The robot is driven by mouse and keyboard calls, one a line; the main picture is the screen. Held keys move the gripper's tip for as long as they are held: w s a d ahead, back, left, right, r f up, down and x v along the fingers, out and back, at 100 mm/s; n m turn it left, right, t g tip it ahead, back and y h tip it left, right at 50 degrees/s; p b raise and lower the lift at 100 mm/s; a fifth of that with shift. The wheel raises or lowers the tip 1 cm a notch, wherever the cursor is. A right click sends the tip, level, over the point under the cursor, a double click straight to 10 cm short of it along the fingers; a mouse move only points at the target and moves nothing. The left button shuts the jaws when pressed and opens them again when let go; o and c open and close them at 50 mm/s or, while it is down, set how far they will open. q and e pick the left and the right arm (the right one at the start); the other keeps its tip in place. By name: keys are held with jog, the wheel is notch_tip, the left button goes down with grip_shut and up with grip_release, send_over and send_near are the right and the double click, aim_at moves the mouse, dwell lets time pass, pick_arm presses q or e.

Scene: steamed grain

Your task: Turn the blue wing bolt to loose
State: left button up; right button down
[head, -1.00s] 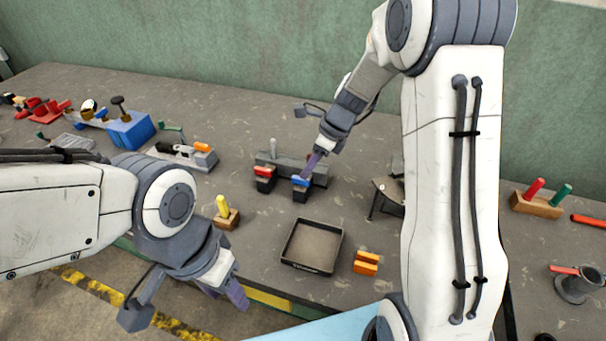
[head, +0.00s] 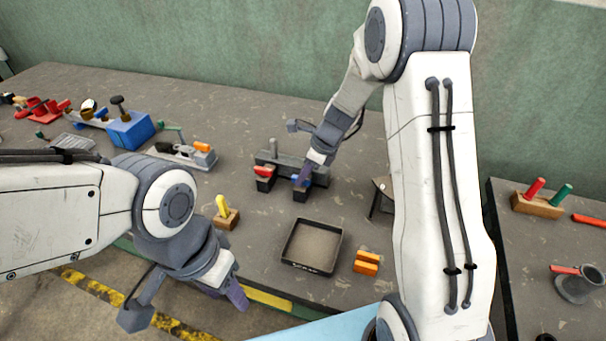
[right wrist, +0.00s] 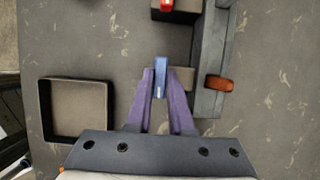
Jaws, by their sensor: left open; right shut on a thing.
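The blue wing bolt (right wrist: 160,78) sits on a dark block of the grey fixture (right wrist: 208,60). My right gripper (right wrist: 160,92) is shut on it, with a purple finger on each side. In the head view the gripper (head: 301,178) largely covers the blue wing bolt (head: 294,178). The red wing bolt (head: 263,171) stands on the neighbouring block to the left; it also shows at the top of the right wrist view (right wrist: 166,5). My left gripper (head: 226,292) is open and empty, low in front of the table edge.
A shallow dark tray (head: 341,240) lies in front of the fixture, with orange blocks (head: 366,262) to its right. A yellow peg on a wooden block (head: 226,214) stands to the left. An orange piece (right wrist: 218,83) is by the fixture.

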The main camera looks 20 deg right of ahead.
jog(key=shift+n, duration=0.4)
jog(key=shift+w+r+n+g+y+p, duration=0.1)
jog(key=shift+n+g+y+p, duration=0.25)
jog(key=shift+n+p, duration=0.5)
jog(key=n+g+p, duration=0.1)
jog(key=n, duration=0.2)
jog(key=shift+w+n+g+p, duration=0.1)
jog(key=shift+n+g+p, duration=0.15)
jog(key=shift+n+p, duration=0.15)
jog(key=n+g+p, duration=0.1)
jog(key=n, duration=0.1)
jog(key=n+g+p, duration=0.1)
jog(key=n, duration=0.2)
jog(key=shift+w, duration=0.15)
jog(key=n+g+h, duration=0.1)
jog(key=n, duration=0.2)
jog(key=n+h, duration=0.1)
jog(key=n, duration=0.2)
jog(key=shift+w+a+n+g+p, duration=0.1)
jog(key=shift+w+n+g+p, duration=0.05)
jog(key=shift+n+g+p, duration=0.25)
jog(key=n+h, duration=0.1)
jog(key=n, duration=0.1)
jog(key=n+h, duration=0.1)
jog(key=n, duration=0.2)
jog(key=shift+a+n+g, duration=0.15)
jog(key=shift+n+g, duration=0.2)
jog(key=shift+g, duration=0.05)
